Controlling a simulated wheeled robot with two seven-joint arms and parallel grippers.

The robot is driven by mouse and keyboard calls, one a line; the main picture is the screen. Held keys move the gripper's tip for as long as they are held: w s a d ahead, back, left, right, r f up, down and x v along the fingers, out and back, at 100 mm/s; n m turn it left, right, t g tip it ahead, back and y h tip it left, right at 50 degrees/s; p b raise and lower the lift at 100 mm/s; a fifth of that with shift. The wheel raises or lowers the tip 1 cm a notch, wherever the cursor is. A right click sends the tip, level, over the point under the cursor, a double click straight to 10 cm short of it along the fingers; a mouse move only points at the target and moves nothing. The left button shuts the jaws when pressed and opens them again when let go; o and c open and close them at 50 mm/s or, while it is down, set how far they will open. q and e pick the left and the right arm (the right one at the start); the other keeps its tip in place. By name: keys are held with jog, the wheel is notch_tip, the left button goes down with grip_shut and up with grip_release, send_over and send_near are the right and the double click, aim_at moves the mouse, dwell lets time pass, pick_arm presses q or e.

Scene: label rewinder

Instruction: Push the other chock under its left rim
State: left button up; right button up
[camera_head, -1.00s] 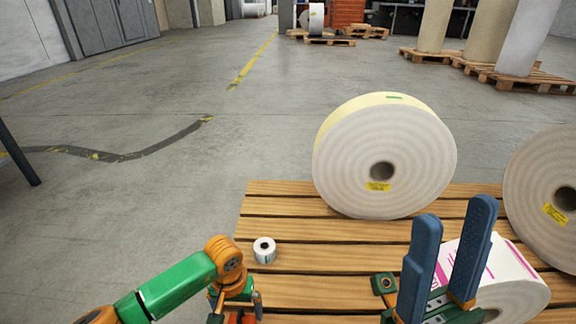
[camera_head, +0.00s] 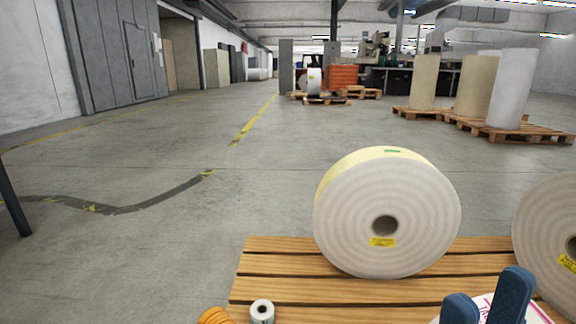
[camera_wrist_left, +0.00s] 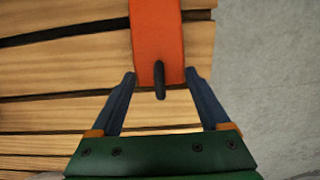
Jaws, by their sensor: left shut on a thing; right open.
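The big pale roll (camera_head: 350,235) stands on edge on the slatted wooden pallet (camera_head: 290,262), a yellow tag below its core hole. No chock shows under its left rim in the head view. In the left wrist view my left gripper (camera_wrist_left: 160,75) is shut on an orange chock (camera_wrist_left: 158,35) with a dark peg, over the pallet slats. My right gripper (camera_head: 487,298) is open at the bottom right, beside a white roll with magenta print (camera_head: 537,314), partly hidden.
A second big roll (camera_head: 545,225) stands at the right edge, cut off by the frame. A small label roll (camera_head: 262,312) is on the pallet's left part. Open concrete floor lies left of the pallet. Tall rolls on pallets stand far back right.

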pick_arm(q)
jog(key=shift+r+p, duration=2.65)
jog(key=shift+r, duration=0.9)
